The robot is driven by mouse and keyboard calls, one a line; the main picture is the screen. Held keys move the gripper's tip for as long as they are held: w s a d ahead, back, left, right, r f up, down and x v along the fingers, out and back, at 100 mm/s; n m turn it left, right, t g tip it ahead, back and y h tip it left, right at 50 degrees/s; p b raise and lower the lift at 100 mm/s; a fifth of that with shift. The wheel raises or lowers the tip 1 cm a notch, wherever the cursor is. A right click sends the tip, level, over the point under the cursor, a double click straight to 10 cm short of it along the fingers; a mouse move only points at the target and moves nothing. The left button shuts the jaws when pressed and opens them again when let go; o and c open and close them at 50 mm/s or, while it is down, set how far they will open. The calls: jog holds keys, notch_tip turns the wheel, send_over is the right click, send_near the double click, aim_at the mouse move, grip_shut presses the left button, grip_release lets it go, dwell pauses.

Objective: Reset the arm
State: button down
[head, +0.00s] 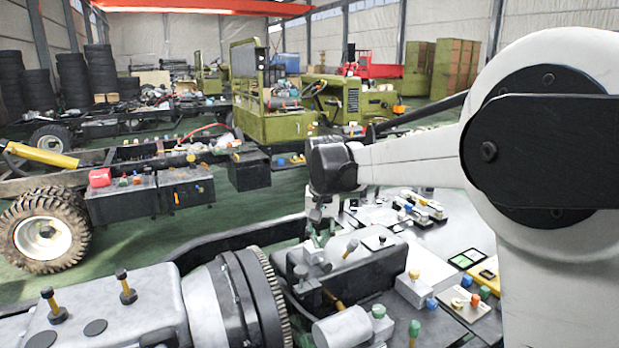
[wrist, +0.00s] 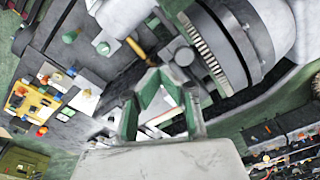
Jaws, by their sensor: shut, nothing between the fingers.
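My arm comes in from the right of the head view and reaches left to its dark wrist joint. My gripper (head: 320,240) hangs below that joint, pointing down over the dark box-shaped housing (head: 345,262) on the chassis in front. In the wrist view my gripper (wrist: 160,72) shows its green and grey fingers meeting at the tips, with nothing held. The fingers appear just above the chassis parts; whether they touch anything I cannot tell.
A large grey transmission casing (head: 110,305) with a toothed ring (head: 262,300) stands at lower left. A panel (head: 470,265) with coloured knobs lies to the right. Other chassis, a wheel (head: 45,230) and a green truck (head: 285,115) stand behind. Green floor shows between them.

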jog(key=s+d+r+t+b, duration=0.1)
jog(key=s+d+r+t, duration=0.1)
jog(key=s+d, duration=0.5)
jog(key=s+d+r+t+b, duration=0.1)
jog(key=s+d+r, duration=0.25)
jog(key=s, duration=0.75)
jog(key=s+d+f+t+b, duration=0.1)
jog(key=s+d+f, duration=0.2)
jog(key=s, duration=0.5)
jog(key=s+d+f+t, duration=0.2)
jog(key=s+d+f, duration=0.1)
jog(key=s+f, duration=0.2)
jog(key=s, duration=0.2)
jog(key=shift+s+d+f+b, duration=0.15)
jog(key=shift+s+f+b, duration=0.2)
jog(key=shift+s+b, duration=0.05)
